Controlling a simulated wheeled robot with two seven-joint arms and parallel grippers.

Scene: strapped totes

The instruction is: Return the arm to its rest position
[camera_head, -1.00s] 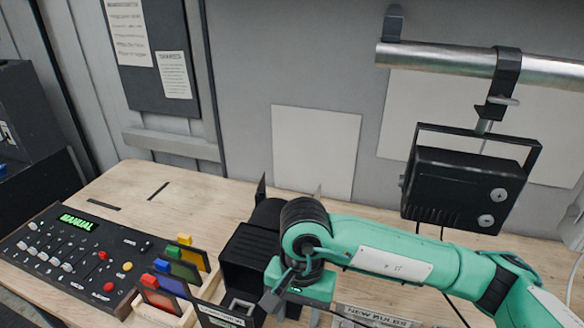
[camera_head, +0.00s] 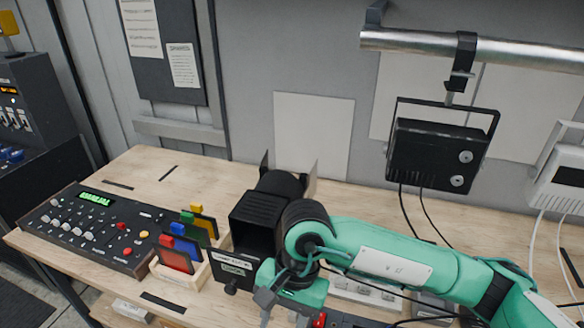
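My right arm (camera_head: 390,262), green with dark joints, comes in from the right and reaches across the wooden bench. My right gripper (camera_head: 266,302) hangs at its end, low in the picture, in front of the right side of a black spotlight (camera_head: 255,218). Only part of its grey fingers shows, so I cannot tell whether it is open or shut. I see nothing held in it. I cannot tell whether the arm touches the spotlight. My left gripper is not in view.
A control desk (camera_head: 95,228) with sliders stands on the bench (camera_head: 140,172) at left, beside a wooden rack (camera_head: 180,277) of coloured filters. A black floodlight (camera_head: 437,155) hangs from a metal pipe (camera_head: 420,42). A white lamp (camera_head: 562,180) is at far right. Cables lie right of my arm.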

